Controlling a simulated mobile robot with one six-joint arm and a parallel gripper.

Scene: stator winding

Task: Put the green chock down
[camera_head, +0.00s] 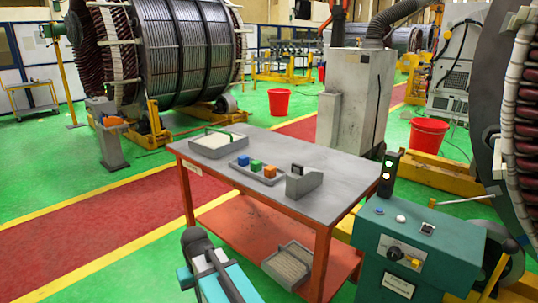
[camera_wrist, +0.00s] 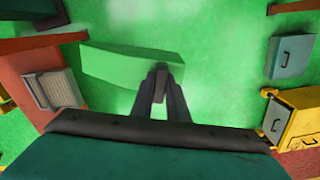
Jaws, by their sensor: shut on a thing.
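In the wrist view my gripper (camera_wrist: 160,78) is shut on a green chock (camera_wrist: 118,64), a long light-green block that reaches out to the left of the fingers. The fingers cover part of its right end. It is held in the air, with green floor behind it and no surface touching it that I can see. I cannot make out the held chock or the fingers in the head view.
The grey-topped table (camera_head: 330,160) has a shallow tray (camera_head: 215,146) and a grey stand (camera_head: 303,183) on it. A grey bin (camera_head: 288,264) is on its red lower shelf. A teal control cabinet (camera_head: 405,260) stands at the right. The table's near-left top is clear.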

